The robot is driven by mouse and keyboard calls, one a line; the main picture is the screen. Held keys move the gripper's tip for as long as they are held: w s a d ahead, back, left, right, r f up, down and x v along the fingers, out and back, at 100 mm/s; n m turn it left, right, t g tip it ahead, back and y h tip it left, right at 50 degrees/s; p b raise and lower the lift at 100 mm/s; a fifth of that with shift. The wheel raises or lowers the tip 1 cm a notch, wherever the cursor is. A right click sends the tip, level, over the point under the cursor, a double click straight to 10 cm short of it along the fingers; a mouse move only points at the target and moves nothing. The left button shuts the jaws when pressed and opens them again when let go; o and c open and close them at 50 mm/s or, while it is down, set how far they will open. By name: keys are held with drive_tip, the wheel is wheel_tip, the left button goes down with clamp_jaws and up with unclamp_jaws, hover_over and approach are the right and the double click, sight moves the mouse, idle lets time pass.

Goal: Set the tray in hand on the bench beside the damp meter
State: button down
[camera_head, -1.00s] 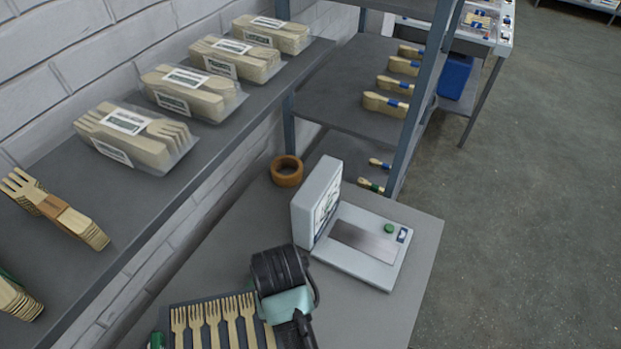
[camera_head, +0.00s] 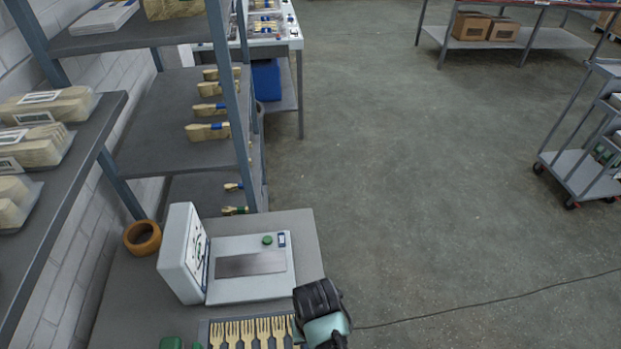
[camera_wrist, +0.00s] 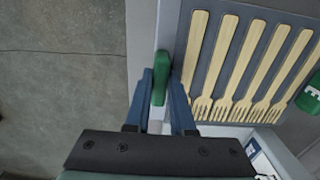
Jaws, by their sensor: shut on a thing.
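The tray (camera_head: 205,333) is dark and holds a row of several wooden forks. It shows at the bottom of the head view, partly cut off, just in front of the damp meter (camera_head: 250,290). The meter is a pale box with a raised dial panel, standing on the grey bench (camera_head: 130,300). My gripper (camera_wrist: 159,88) is shut on the tray's green end handle (camera_wrist: 160,65); in the head view it is at the tray's right end. The forks lie flat in the tray (camera_wrist: 183,62). I cannot tell whether the tray touches the bench.
A brown tape ring (camera_head: 142,238) lies on the bench left of the meter. A shelf (camera_head: 70,180) with packed wooden cutlery runs along the left wall. A rack (camera_head: 190,150) with bundles stands behind the bench. Open floor lies to the right, with a cart (camera_head: 585,175) beyond.

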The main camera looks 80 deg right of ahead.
drive_tip(key=shift+f, duration=2.5)
drive_tip(key=c, duration=0.8)
unclamp_jaws()
drive_tip(key=shift+f, duration=0.1)
drive_tip(key=shift+o, duration=0.2)
wheel_tip(320, 180, up, 12)
drive_tip(key=shift+r, duration=0.15)
